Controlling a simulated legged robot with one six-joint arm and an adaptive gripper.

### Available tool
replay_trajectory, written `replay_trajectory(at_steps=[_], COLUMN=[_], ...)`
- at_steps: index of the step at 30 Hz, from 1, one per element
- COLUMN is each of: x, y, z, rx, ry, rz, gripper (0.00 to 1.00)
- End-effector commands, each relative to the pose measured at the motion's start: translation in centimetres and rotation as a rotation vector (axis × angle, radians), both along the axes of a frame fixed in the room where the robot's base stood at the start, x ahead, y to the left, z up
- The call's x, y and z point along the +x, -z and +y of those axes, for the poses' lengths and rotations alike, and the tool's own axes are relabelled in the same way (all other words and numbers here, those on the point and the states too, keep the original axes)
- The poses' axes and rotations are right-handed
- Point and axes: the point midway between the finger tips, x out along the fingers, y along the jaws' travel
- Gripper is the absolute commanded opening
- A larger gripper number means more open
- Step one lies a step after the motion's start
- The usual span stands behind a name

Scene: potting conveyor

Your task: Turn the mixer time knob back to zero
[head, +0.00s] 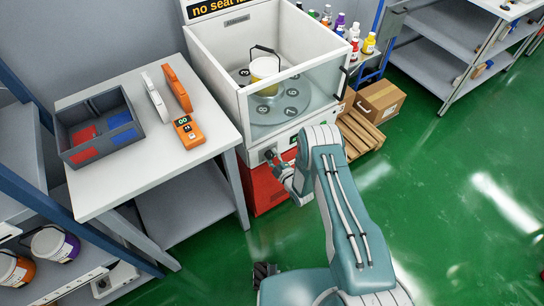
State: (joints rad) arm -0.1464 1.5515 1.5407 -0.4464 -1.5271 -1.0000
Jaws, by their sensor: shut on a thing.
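The mixer (222,68) is a white cabinet with a clear front, in the middle of the head view. Its round plate inside has numbered spots, and a yellow-and-white pail (264,72) with a raised handle stands on it. My gripper (271,156) is at the left of the mixer's lower front panel, where it is shut on a small dark knob. The gripper covers most of the knob, so its pointer and scale cannot be read. A small green display (293,139) shows on the panel, right of the gripper.
A white table (100,200) at left holds a grey bin (66,141) and an orange handheld device (188,131). A red box (262,186) is under the mixer. A cardboard box (380,100) and a pallet (362,132) stand right of it. Green floor is clear at right.

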Motion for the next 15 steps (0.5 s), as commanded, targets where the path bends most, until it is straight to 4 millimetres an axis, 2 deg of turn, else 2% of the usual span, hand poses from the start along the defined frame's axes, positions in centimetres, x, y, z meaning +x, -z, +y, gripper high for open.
replay_trajectory(at_steps=[15], x=[0.02], y=[-0.12], z=[0.33], rx=[-0.038], ry=[-0.008], rz=[-0.028], gripper=[0.05])
